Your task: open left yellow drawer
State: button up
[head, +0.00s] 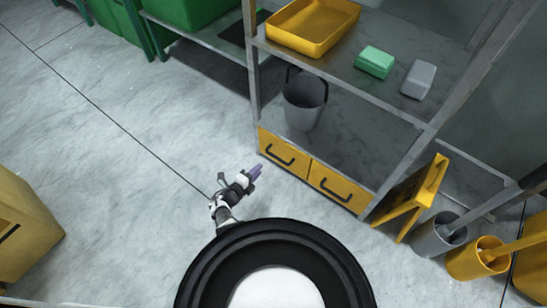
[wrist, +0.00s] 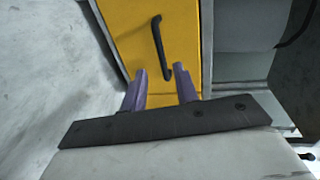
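The left yellow drawer (head: 283,154) is at the bottom of the metal shelf and looks shut. It has a black bar handle (head: 279,158). The right yellow drawer (head: 338,185) is beside it with a similar handle. My gripper (head: 257,171) is in front of the left drawer, to the left of its handle in the head view. In the wrist view, a yellow drawer front (wrist: 185,40) fills the upper middle, with its handle (wrist: 160,47) ahead of the fingertips. The two purple fingers of my gripper (wrist: 160,72) are apart with nothing between them.
The metal shelf (head: 385,111) holds a grey bucket (head: 305,100), a yellow tray (head: 312,27), and green and grey blocks. A yellow floor sign (head: 412,198) and grey and yellow buckets stand to the right.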

jog(key=shift+b+x, duration=3.05)
jog(key=shift+x, duration=2.9)
grip_shut()
